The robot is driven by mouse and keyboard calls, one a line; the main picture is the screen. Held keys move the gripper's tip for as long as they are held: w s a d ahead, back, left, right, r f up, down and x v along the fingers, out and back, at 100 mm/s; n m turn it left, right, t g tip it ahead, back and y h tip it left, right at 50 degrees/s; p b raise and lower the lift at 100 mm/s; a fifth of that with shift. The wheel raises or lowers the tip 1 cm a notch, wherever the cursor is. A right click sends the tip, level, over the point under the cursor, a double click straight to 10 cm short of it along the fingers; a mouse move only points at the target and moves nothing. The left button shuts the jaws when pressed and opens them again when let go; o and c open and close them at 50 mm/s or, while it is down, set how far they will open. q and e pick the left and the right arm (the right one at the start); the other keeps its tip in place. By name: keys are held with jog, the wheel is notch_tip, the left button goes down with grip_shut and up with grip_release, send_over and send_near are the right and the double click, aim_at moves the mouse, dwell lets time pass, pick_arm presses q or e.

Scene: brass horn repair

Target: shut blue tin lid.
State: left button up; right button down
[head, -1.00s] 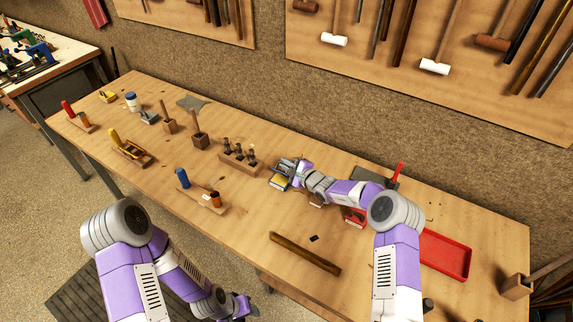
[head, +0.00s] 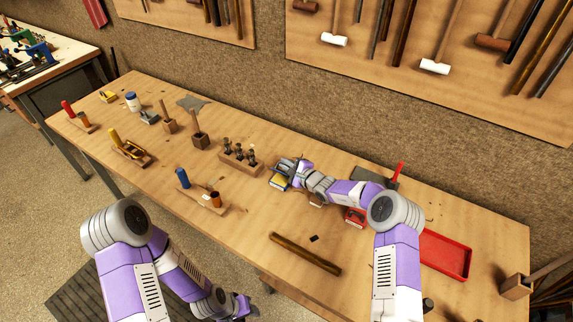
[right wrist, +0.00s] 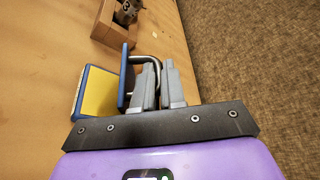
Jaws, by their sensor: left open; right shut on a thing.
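The blue tin (head: 279,182) stands on the workbench, with a yellow inside or face that also shows in the right wrist view (right wrist: 98,93). Its blue lid (right wrist: 125,77) stands up on edge at the tin's side, with a bent metal handle (right wrist: 145,57) on it. My right gripper (right wrist: 160,66) is shut on this handle, and its fingers hide part of it. In the head view my right gripper (head: 289,166) is at the tin's far side. My left gripper (head: 243,306) is open and empty, low in front of the bench, far from the tin.
A wooden block with several upright tools (head: 238,163) stands just left of the tin. A dark wooden bar (head: 304,254) lies in front. A red tray (head: 446,254) is at the right. The bench between the tin and the bar is mostly clear.

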dwell(0.4)
jog(key=s+n+t+b, duration=0.1)
jog(key=b, duration=0.1)
jog(key=s+a+f+n+b, duration=0.1)
jog(key=n+b, duration=0.1)
jog(key=b, duration=0.1)
jog(key=shift+a+f+n+t, duration=0.15)
jog(key=shift+a+n+t, duration=0.15)
jog(key=shift+t, duration=0.1)
jog(key=shift+s+a+f+n+t+b, duration=0.15)
jog(key=shift+s+n+t+b, duration=0.1)
jog(key=shift+n+b, duration=0.5)
jog(key=shift+s+a+f+n+t+b, duration=0.15)
jog(key=shift+s+n+b, duration=0.15)
jog(key=shift+b, duration=0.7)
jog(key=shift+y, duration=0.3)
jog(key=c, duration=1.5)
grip_release()
jog(key=shift+r, duration=0.1)
jog(key=shift+p+v, duration=0.65)
jog(key=shift+v, duration=3.1)
